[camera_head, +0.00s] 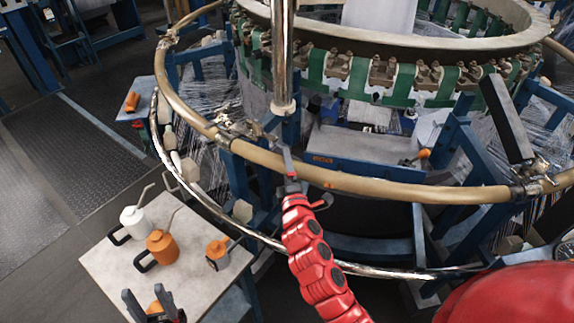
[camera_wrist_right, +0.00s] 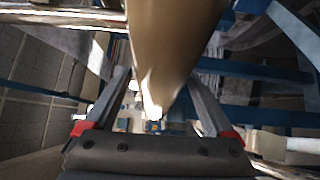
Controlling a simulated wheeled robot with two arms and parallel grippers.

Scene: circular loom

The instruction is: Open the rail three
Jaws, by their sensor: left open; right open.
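A tan tubular rail (camera_head: 400,188) curves around the front of the loom, with metal joints near its left (camera_head: 224,140) and right ends. No number shows on it, so I cannot tell which rail is rail three. My right gripper (camera_head: 289,163) is at this rail, just right of the left joint. In the right wrist view, the rail (camera_wrist_right: 172,40) runs between the two spread fingers of my right gripper (camera_wrist_right: 158,88); I cannot tell whether they touch it. My left gripper (camera_head: 147,298) is open at the bottom left, over the small table's front edge.
The small table (camera_head: 105,262) at left holds a white oil can (camera_head: 133,222), an orange oil can (camera_head: 162,247) and another orange container (camera_head: 217,253). A shiny lower ring (camera_head: 390,272) runs below the rail. A vertical metal post (camera_head: 282,60) stands behind my right gripper.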

